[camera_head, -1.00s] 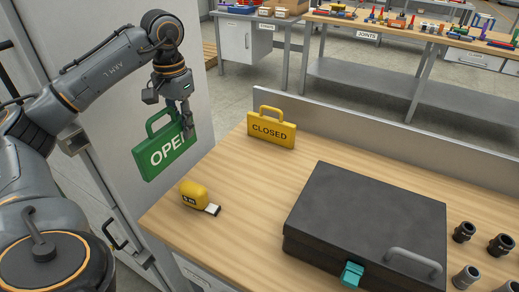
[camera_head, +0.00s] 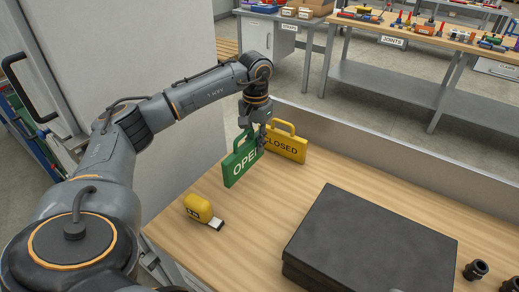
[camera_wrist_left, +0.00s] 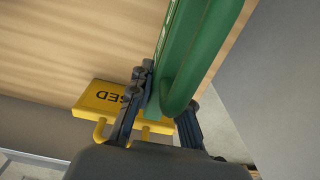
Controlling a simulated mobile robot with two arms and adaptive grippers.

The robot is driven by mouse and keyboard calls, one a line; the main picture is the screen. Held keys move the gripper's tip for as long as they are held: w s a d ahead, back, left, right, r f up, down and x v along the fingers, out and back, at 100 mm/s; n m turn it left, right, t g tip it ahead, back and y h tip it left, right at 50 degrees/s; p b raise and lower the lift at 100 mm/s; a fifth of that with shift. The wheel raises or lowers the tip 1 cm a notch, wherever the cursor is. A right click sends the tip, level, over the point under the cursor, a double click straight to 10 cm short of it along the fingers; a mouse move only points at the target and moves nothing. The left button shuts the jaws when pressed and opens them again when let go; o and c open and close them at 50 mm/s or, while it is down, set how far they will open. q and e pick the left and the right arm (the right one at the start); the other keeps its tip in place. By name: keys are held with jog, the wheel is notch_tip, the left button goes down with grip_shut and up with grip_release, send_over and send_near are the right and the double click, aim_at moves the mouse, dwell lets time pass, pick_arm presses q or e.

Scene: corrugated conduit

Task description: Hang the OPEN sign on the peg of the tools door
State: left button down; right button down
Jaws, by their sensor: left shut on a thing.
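The green OPEN sign (camera_head: 240,163) hangs upright from my left gripper (camera_head: 261,137), which is shut on it near its handle, over the back left of the workbench. A tall pale grey panel (camera_head: 175,50) stands at left, with a black handle (camera_head: 27,88) nearby. I see no peg and no TOOLS lettering. My right gripper is out of view.
A yellow tape measure (camera_head: 199,208) lies near the workbench's left edge. A black case (camera_head: 370,245) fills the front right. A low grey wall (camera_head: 400,165) borders the bench's back. Coloured items (camera_head: 35,140) show beyond my arm at left.

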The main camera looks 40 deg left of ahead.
aim_at(260, 157)
pick_arm(q)
jog(key=shift+w+d+f, duration=0.1)
jog(key=shift+w+f, duration=0.1)
jog(key=f, duration=0.2)
jog(key=f+p, duration=0.1)
jog(key=shift+w+d, duration=0.25)
jog(key=shift+w, duration=0.1)
jog(key=shift+a+f, duration=0.1)
jog(key=shift+f, duration=0.45)
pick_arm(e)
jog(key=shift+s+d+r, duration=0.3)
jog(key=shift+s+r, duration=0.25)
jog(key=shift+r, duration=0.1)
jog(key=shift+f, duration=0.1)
pick_arm(q)
jog(key=c, duration=1.3)
grip_release()
jog(key=shift+f, duration=0.1)
jog(key=shift+o, duration=0.2)
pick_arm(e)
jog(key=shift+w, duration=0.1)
